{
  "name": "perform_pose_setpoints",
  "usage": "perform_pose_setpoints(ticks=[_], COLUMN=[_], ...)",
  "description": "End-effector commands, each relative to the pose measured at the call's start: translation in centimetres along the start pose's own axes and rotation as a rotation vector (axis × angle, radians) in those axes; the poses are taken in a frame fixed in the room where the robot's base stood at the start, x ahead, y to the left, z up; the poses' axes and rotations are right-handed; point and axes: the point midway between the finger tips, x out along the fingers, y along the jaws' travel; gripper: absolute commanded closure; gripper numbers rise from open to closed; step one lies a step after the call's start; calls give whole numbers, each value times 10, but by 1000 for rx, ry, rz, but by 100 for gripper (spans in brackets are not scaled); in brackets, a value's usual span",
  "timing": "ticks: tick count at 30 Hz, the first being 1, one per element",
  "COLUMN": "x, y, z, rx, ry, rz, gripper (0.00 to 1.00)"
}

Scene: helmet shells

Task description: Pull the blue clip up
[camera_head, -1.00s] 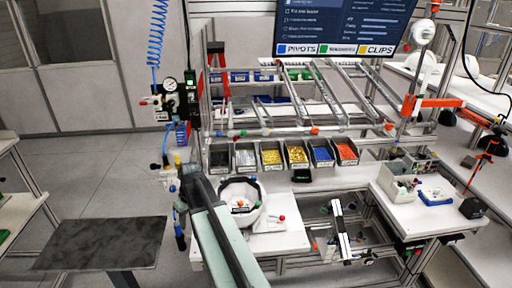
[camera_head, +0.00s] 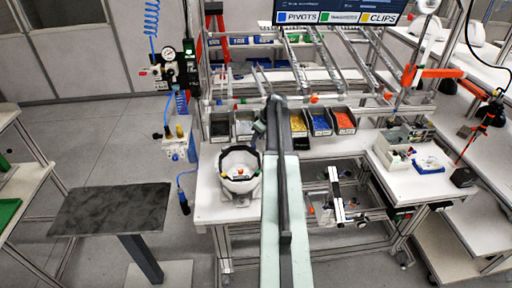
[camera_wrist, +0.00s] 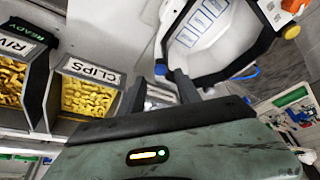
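The white helmet shell (camera_head: 240,186) with a dark rim stands on the white workbench (camera_head: 212,208), left of my arm in the head view. In the wrist view the shell (camera_wrist: 222,46) fills the upper right, and a small blue clip (camera_wrist: 160,69) sits at the near left end of its dark rim. In the head view my fingertips are too small to make out.
Part bins line the back of the bench, including a yellow bin (camera_head: 298,124), a blue bin (camera_head: 320,122) and a red bin (camera_head: 344,120). The wrist view shows a bin labelled CLIPS (camera_wrist: 90,97) close at the left. A dark-topped table (camera_head: 110,209) stands at left.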

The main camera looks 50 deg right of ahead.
Motion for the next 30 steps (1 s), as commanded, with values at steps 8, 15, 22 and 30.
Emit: perform_pose_setpoints(ticks=[8, 15, 22, 30], x=[36, 34, 34, 34], y=[0, -1, -1, -1], z=[0, -1, -1, -1], rx=[-1, -1, -1, -2], ry=[0, 0, 0, 0], rz=[0, -1, -1, -1], gripper=[60, 74, 100, 100])
